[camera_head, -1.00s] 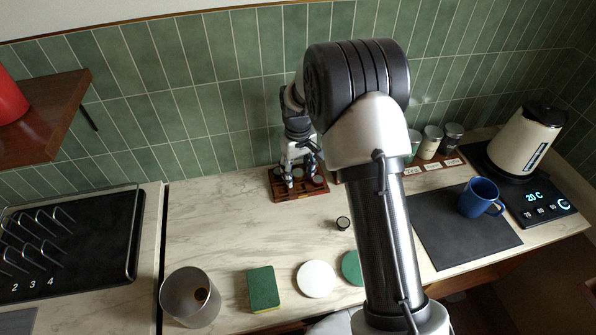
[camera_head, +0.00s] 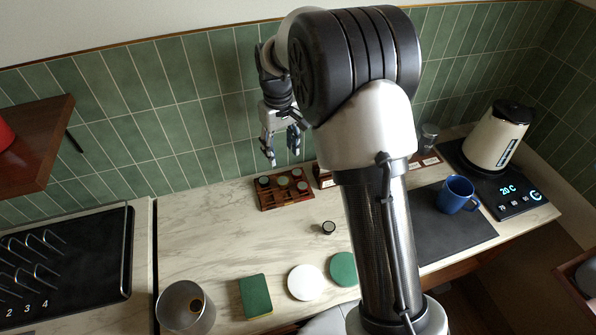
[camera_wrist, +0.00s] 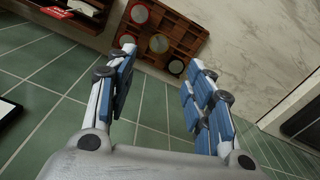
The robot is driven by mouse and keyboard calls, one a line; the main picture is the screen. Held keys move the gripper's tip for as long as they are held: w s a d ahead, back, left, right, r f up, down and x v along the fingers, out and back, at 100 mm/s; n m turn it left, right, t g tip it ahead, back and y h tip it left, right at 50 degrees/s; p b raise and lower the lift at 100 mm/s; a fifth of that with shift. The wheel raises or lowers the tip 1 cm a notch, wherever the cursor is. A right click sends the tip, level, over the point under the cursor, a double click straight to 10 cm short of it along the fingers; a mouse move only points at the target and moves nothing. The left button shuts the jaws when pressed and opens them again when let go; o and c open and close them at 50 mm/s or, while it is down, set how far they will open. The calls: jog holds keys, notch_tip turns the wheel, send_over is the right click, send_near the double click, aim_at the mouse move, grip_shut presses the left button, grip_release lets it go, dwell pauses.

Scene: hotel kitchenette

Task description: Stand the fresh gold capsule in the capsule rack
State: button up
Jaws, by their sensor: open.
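The wooden capsule rack (camera_head: 272,203) stands on the counter near the tiled wall, with several round-lidded capsules in it. It also shows at the top of the wrist view (camera_wrist: 186,36). One lid near the rack's middle looks yellowish-green (camera_wrist: 158,43); I cannot tell for sure which capsule is the gold one. A single dark capsule with a pale lid (camera_head: 328,228) stands upright on the bare counter, right of and in front of the rack. My gripper (camera_head: 282,158) is open, raised above and behind the rack. No capsule shows between its fingers.
A grey cup (camera_head: 170,305) with something brownish inside stands at the front left. A green sponge (camera_head: 255,296), white disc (camera_head: 307,282) and green disc (camera_head: 343,269) lie along the front. A blue mug (camera_head: 456,195) and a kettle (camera_head: 497,138) stand at right. Counter around the lone capsule is clear.

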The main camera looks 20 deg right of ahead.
jog(key=s+r+m+t, duration=0.2)
jog(key=s+r, duration=1.3)
jog(key=s, duration=0.1)
jog(key=s+m+t, duration=0.1)
jog(key=s+t, duration=0.1)
jog(key=s, duration=1.4)
jog(key=shift+s+f+t, duration=0.2)
jog(key=shift+f+t, duration=0.05)
jog(key=shift+t, duration=0.05)
